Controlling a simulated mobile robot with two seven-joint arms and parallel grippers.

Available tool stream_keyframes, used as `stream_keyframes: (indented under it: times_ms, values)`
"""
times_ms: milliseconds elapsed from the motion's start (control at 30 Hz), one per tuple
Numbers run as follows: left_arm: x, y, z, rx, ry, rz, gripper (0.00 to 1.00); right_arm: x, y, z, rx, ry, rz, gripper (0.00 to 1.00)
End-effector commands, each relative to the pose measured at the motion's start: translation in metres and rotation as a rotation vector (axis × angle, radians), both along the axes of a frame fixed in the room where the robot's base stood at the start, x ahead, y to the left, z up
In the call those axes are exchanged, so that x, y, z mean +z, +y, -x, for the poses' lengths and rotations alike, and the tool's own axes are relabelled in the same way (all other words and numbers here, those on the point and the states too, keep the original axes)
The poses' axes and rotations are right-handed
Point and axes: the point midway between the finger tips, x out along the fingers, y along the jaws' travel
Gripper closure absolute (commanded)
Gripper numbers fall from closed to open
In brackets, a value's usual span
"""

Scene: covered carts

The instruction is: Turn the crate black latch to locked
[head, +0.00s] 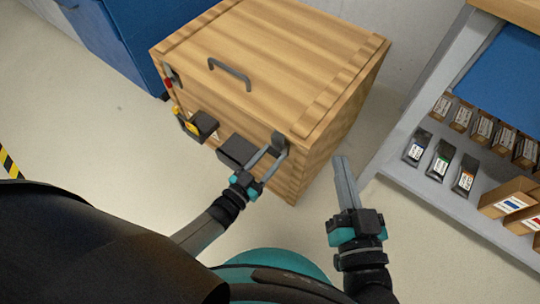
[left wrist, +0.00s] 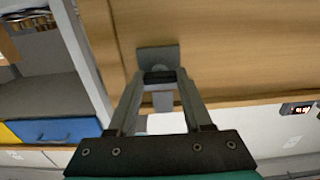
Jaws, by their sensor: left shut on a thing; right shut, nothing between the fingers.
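The wooden crate (head: 270,60) stands in the middle of the head view with its lid down and a dark handle on top. The black latch (head: 281,140) sits on the crate's front near the right corner, just below the lid. My left gripper (head: 272,149) is shut on this latch. In the left wrist view, the fingers (left wrist: 160,82) close around the latch's dark knob, in front of its grey plate (left wrist: 158,56); the fingers partly hide it. My right gripper (head: 342,160) is shut and empty, right of the crate and apart from it.
A red latch (head: 168,83) and a yellow-and-black part (head: 189,124) are on the crate's front left. A dark box (head: 236,151) juts from the front beside my left gripper. Shelves (head: 420,165) with small packages stand right. A blue cabinet (head: 120,40) stands behind left.

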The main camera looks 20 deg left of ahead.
Motion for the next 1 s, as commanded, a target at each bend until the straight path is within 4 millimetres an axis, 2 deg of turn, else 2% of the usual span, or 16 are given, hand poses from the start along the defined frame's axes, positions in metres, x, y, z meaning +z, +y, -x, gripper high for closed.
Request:
stream_keyframes:
  times_ms: [267,467,1000]
  values:
    - [-0.0005,0.0000,0.0006,0.000,-0.008,-0.024,1.00,0.0001,0.0000,-0.0001,0.000,0.000,0.000,1.00]
    - [-0.0006,-0.0003,0.0007,-0.001,-0.038,-0.107,1.00,0.0002,0.0000,-0.0001,0.000,0.000,0.000,1.00]
    - [-0.0009,-0.0001,0.0008,-0.001,-0.200,-0.558,1.00,0.0007,-0.0001,-0.0002,0.000,-0.002,-0.001,1.00]
